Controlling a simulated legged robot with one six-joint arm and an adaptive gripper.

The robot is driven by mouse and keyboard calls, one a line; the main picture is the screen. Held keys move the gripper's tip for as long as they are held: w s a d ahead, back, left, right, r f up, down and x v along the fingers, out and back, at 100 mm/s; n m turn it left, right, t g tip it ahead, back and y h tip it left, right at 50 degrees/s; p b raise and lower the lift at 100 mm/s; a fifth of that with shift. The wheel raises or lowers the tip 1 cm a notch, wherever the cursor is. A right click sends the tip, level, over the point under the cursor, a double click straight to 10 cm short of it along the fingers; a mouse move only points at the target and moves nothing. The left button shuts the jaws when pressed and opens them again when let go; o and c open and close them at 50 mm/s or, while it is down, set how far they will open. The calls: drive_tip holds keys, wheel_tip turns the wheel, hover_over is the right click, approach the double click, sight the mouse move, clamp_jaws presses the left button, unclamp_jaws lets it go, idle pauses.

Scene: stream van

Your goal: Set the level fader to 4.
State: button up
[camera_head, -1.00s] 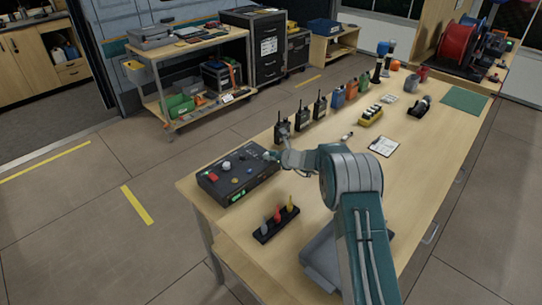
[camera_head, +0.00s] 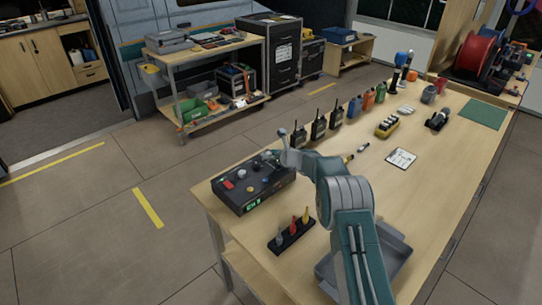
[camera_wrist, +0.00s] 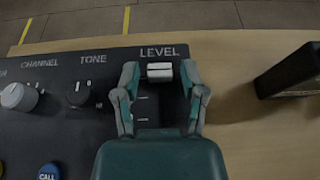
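The dark control box (camera_head: 233,197) sits at the near left end of the wooden table. Its level fader shows in the wrist view as a pale grey cap (camera_wrist: 160,72) right below the word LEVEL, at the top of its track. My gripper (camera_wrist: 160,75) has one finger on each side of the cap, with a narrow gap visible on both sides. My gripper's body hides the lower part of the track and most of the scale marks. In the head view my gripper (camera_head: 284,150) is at the box's far right corner; its fingers are too small to read there.
The CHANNEL knob (camera_wrist: 20,96) and TONE knob (camera_wrist: 80,93) are left of my gripper. A black handheld radio (camera_wrist: 290,72) stands to the right, beyond bare table. A rack of coloured pegs (camera_head: 291,236) stands in front of the box.

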drive_tip(key=shift+d, duration=0.2)
drive_tip(key=shift+s+d+r, duration=0.3)
drive_tip(key=shift+s+d, duration=0.05)
drive_tip(key=v, duration=1)
drive_tip(key=shift+s+d, duration=0.25)
drive_tip(key=shift+s, duration=0.05)
drive_tip(key=s+r+n+g+h, duration=0.1)
drive_tip(key=s+r+n+g, duration=0.3)
drive_tip(key=s+r+n, duration=1.25)
drive_tip(key=s+d+n+h, duration=0.2)
drive_tip(key=s+d+n, duration=0.1)
drive_tip(key=s, duration=0.7)
drive_tip(key=s+d+r+n+h, duration=0.1)
drive_tip(key=s+d+n+h, duration=0.2)
drive_tip(key=s, duration=0.8)
drive_tip(key=s+d+n+h, duration=0.3)
drive_tip(key=s+d+n, duration=0.1)
drive_tip(key=s, duration=0.7)
drive_tip(key=shift+d+r, duration=0.4)
drive_tip(key=shift+d, duration=0.2)
